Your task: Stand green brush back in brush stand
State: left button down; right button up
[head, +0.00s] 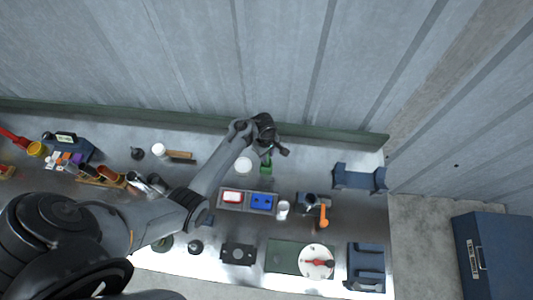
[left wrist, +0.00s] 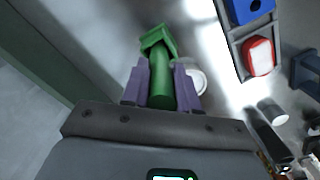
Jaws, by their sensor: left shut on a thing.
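My left gripper (head: 281,150) is near the back of the bench, low by the dark green back ledge. In the left wrist view its two purple fingers (left wrist: 161,85) are shut on the green brush (left wrist: 160,82), one on each side of its round green handle. A square green piece (left wrist: 158,40) shows at the handle's far end; I cannot tell whether it is the brush's head or the brush stand. In the head view a green piece (head: 266,169) shows just below the gripper. The rest of the brush is hidden there by the gripper. My right gripper is not in view.
A white round pot (head: 243,165) is close left of the green piece. A grey tray (head: 247,209) with red and blue blocks lies in front. A white cup (head: 283,209), an orange-handled tool (head: 323,215) and a blue cradle (head: 359,179) are to the right.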

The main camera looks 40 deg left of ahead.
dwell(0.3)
pick_arm(q)
jog(key=c, duration=0.8)
grip_release()
jog(key=r, duration=1)
jog(key=shift+a+r+p, duration=0.3)
jog(key=shift+a+p, duration=0.05)
jog(key=shift+p, duration=0.05)
jog(key=s+d+r+m+t, duration=0.1)
jog(key=s+d+r+m, duration=0.2)
jog(key=s+m, duration=0.3)
jog(key=s+d+r+m+t+p, duration=0.1)
jog(key=s+d+r+m, duration=0.1)
jog(key=s+m, duration=0.4)
jog(key=s+d+r+m+t+p, duration=0.1)
jog(key=s+d+r+m, duration=0.2)
jog(key=s, duration=0.7)
jog(key=shift+s+d+r+m+t, duration=0.1)
jog(key=shift+d+r+m+t, duration=0.1)
jog(key=shift+d+m, duration=0.5)
jog(key=shift+d+r+m+t, duration=0.15)
jog(key=shift+d+m, duration=0.1)
jog(key=shift+m, duration=0.75)
